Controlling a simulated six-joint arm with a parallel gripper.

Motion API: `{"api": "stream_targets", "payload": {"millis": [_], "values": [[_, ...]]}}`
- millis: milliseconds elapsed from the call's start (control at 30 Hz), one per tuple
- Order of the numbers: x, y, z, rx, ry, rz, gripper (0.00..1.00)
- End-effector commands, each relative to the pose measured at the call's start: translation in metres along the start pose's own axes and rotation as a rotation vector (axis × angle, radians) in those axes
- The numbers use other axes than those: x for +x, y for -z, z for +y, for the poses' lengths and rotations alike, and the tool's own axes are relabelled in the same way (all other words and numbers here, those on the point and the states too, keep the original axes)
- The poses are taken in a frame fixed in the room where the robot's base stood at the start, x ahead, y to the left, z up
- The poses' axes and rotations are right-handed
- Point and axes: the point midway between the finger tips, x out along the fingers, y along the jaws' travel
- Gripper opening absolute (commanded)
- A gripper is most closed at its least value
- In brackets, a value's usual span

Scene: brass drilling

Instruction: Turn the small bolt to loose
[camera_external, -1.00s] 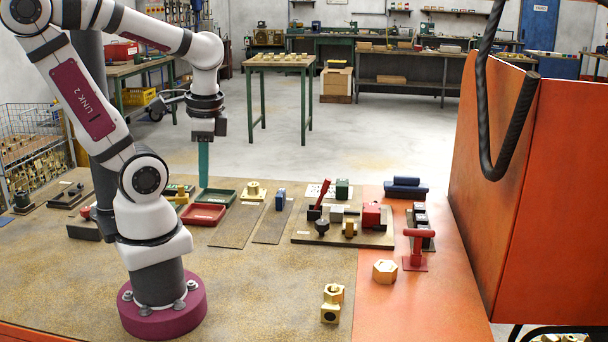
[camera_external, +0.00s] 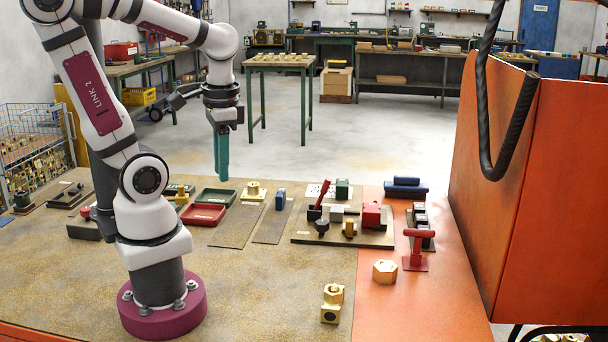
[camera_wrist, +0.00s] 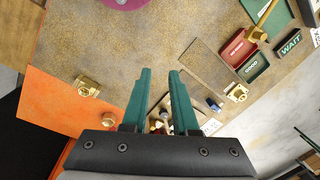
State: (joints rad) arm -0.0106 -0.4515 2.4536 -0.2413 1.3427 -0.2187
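I cannot tell for sure which brass piece is the small bolt. An upright brass piece with a hex head (camera_external: 181,195) stands by the trays at left; it also shows in the wrist view (camera_wrist: 262,22). Another brass piece (camera_external: 349,228) stands on the fixture board (camera_external: 309,238), beside a red lever (camera_external: 320,194) and a red block (camera_external: 371,216). The wrist view shows the fixture partly hidden behind my fingers. My gripper (camera_external: 221,176) hangs above the bench near the trays, fingers down. In the wrist view my gripper (camera_wrist: 160,72) has its teal fingers apart, with nothing between them.
A red tray (camera_external: 203,215) and a green tray (camera_external: 215,196) lie near my gripper. A brass part with a hex top (camera_external: 333,302) and a hex piece (camera_external: 384,272) stand at front right. An orange cabinet (camera_external: 530,190) rises at right. The front bench is mostly clear.

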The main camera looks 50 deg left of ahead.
Motion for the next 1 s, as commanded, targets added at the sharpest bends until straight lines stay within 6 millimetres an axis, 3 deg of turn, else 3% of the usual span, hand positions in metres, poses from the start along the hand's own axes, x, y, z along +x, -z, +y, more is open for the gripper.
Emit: {"api": "stream_targets", "payload": {"millis": [100,167,200,300,400,500,600,767,1000], "values": [[-0.014,0.093,-0.017,-0.657,-0.085,0.050,0.44],[-0.013,0.149,-0.031,-1.071,-0.153,0.065,0.44],[-0.009,0.185,-0.041,-1.345,-0.204,0.065,0.44],[0.013,0.268,-0.071,-1.994,-0.345,0.028,0.44],[0.042,0.328,-0.099,-2.516,-0.482,-0.052,0.44],[0.064,0.362,-0.117,-2.853,-0.584,-0.139,0.44],[0.076,0.377,-0.126,-3.010,-0.636,-0.193,0.44],[0.100,0.388,-0.123,-3.043,-0.642,-0.207,0.44],[0.166,0.417,-0.113,-3.039,-0.640,-0.206,0.44]]}}
